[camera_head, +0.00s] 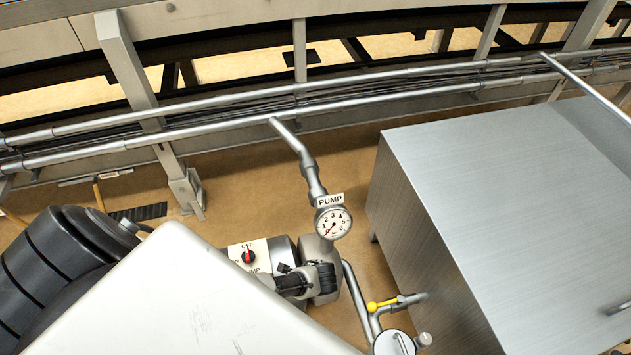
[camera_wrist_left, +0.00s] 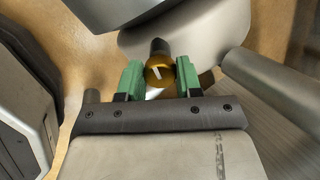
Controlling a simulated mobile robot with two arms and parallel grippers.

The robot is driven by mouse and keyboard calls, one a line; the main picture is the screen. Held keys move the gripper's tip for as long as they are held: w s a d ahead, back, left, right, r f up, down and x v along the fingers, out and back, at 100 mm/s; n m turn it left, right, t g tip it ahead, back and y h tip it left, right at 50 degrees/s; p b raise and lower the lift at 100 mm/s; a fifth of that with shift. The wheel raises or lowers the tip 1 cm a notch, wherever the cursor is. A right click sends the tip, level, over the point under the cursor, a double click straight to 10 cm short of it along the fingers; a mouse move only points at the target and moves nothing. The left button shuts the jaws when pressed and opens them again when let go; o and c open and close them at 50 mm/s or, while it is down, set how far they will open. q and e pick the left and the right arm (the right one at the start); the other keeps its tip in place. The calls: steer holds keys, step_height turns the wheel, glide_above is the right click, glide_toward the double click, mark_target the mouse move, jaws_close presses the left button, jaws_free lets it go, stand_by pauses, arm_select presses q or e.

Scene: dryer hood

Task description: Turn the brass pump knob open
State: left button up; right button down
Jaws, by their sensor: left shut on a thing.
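The brass knob (camera_wrist_left: 158,69) shows in the left wrist view as a round, golden-brown piece with a pale mark on its face, in front of a dark stem. My left gripper (camera_wrist_left: 160,79) has its green fingers on either side of the knob and is shut on it. My right gripper is in neither view.
A white panel with a red switch (camera_head: 249,256) sits left of the gauge. A yellow-handled valve (camera_head: 382,304) is on piping to the lower right. A large metal box (camera_head: 480,200) fills the right side. Long pipes (camera_head: 220,125) run across the back.

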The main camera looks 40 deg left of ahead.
arm_select(q)
steer(key=shift+n, duration=0.7)
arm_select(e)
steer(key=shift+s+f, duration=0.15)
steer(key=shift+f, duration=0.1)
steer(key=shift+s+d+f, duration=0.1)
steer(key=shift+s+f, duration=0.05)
arm_select(q)
steer(key=shift+n, duration=0.3)
steer(key=o, duration=0.9)
steer(key=shift+r, duration=0.1)
steer(key=shift+p+v, duration=2.9)
steer(key=shift+v, duration=2.4)
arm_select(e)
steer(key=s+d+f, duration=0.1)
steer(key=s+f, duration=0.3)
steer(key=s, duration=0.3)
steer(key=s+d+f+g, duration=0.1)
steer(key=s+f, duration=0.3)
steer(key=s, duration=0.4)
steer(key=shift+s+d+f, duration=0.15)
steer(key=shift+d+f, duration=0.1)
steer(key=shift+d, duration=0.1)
